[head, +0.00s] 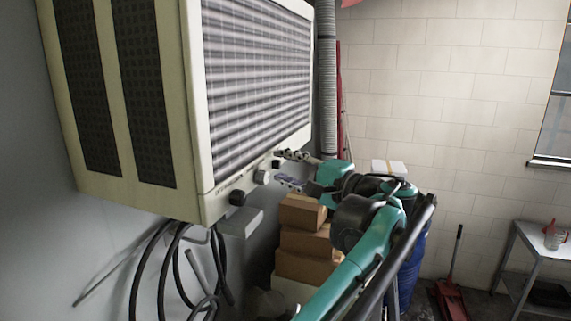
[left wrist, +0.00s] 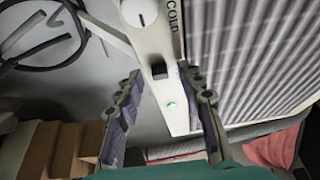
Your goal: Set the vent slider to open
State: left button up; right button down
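The cream wall unit (head: 195,100) hangs at the left of the head view, with a louvred grille. Its lower control strip has a white knob (left wrist: 139,12) near the word COLD, a small dark block that looks like the vent slider (left wrist: 160,71), and a green light (left wrist: 171,106). The slider's position markings are not readable. My left gripper (head: 281,167) is at the strip's far end, open and empty. In the left wrist view its fingers (left wrist: 165,78) stand on either side of the strip, with the slider between them and visibly apart from both. My right gripper is not in view.
Black cables (head: 175,265) hang below the unit. Stacked cardboard boxes (head: 303,240) stand beneath my left gripper, and a blue drum (head: 412,265) stands behind my arm. A grey duct (head: 327,80) runs up beside the unit. A metal table (head: 540,240) is at the far right.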

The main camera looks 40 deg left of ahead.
pick_arm(q)
jog(key=shift+a, duration=0.15)
grip_shut()
jog(key=w, duration=0.1)
jog(key=w+a, duration=0.1)
jog(key=w, duration=0.3)
jog(key=shift+a+p, duration=0.3)
jog(key=shift+p, duration=0.1)
jog(key=shift+c, duration=0.5)
grip_release()
jog(key=shift+o, duration=0.5)
jog(key=shift+w, duration=0.2)
jog(key=s+d, duration=0.1)
jog(key=d, duration=1.1)
